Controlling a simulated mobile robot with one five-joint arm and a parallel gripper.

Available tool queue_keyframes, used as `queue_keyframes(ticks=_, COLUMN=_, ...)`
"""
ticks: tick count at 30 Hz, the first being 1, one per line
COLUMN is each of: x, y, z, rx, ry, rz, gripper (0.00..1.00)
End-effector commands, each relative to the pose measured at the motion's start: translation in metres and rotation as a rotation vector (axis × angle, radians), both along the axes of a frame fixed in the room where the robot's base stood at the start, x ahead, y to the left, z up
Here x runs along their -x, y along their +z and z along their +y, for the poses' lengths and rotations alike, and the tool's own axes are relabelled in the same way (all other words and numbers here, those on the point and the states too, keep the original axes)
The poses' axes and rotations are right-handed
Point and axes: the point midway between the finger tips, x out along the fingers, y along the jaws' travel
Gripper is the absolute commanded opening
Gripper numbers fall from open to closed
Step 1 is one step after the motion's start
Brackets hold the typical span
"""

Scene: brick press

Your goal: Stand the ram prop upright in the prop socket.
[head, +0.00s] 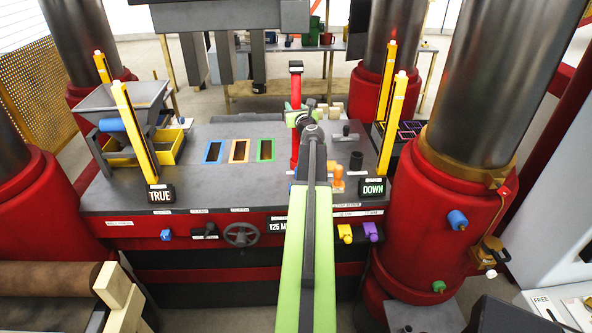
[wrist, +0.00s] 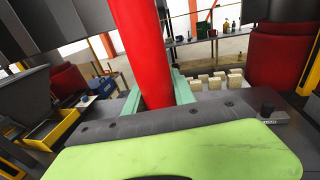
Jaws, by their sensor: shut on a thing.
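The ram prop (head: 296,87) is a long red post with a dark cap, close to upright in the head view. My gripper (head: 296,116) is shut around its shaft, with green jaws. In the wrist view the red shaft (wrist: 146,45) stands between my gripper's jaws (wrist: 160,92), leaning a little in the picture. The prop's lower end is at the press table, partly behind my arm; I cannot tell whether it touches or stands in anything. I cannot make out the prop socket for certain; it may be hidden by my arm.
The press table (head: 210,190) has blue, orange and green framed slots (head: 239,151) left of the prop. An orange fitting (head: 337,178) and a dark cylinder (head: 356,160) stand to the right. Yellow posts (head: 393,115) flank the table. Pale blocks (wrist: 215,81) sit behind. Press rams (head: 228,62) hang above.

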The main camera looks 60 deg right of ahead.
Motion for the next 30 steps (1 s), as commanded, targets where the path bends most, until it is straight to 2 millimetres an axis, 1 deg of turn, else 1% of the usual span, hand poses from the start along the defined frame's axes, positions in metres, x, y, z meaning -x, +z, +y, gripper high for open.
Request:
queue_keyframes(ticks=2, x=0.0000, y=-0.0027, z=0.0000, rx=-0.001, ry=0.000, rz=-0.001, gripper=0.00)
queue_keyframes(ticks=14, x=0.0001, y=-0.0018, z=-0.0001, rx=-0.001, ry=0.000, rz=-0.001, gripper=0.00)
queue_keyframes(ticks=15, x=0.0001, y=-0.0018, z=0.0000, rx=-0.001, ry=0.000, rz=-0.001, gripper=0.32)
queue_keyframes(ticks=18, x=0.0001, y=-0.0018, z=-0.0001, rx=-0.001, ry=0.000, rz=-0.001, gripper=0.45)
queue_keyframes(ticks=21, x=0.0001, y=-0.0019, z=-0.0001, rx=0.000, ry=0.000, rz=0.000, gripper=0.56)
queue_keyframes(ticks=27, x=0.0001, y=-0.0020, z=-0.0001, rx=0.000, ry=0.000, rz=0.000, gripper=0.56)
queue_keyframes(ticks=29, x=0.0001, y=-0.0023, z=-0.0001, rx=0.000, ry=0.000, rz=0.000, gripper=0.63)
queue_keyframes(ticks=30, x=0.0000, y=-0.0023, z=0.0000, rx=0.000, ry=0.000, rz=0.000, gripper=0.68)
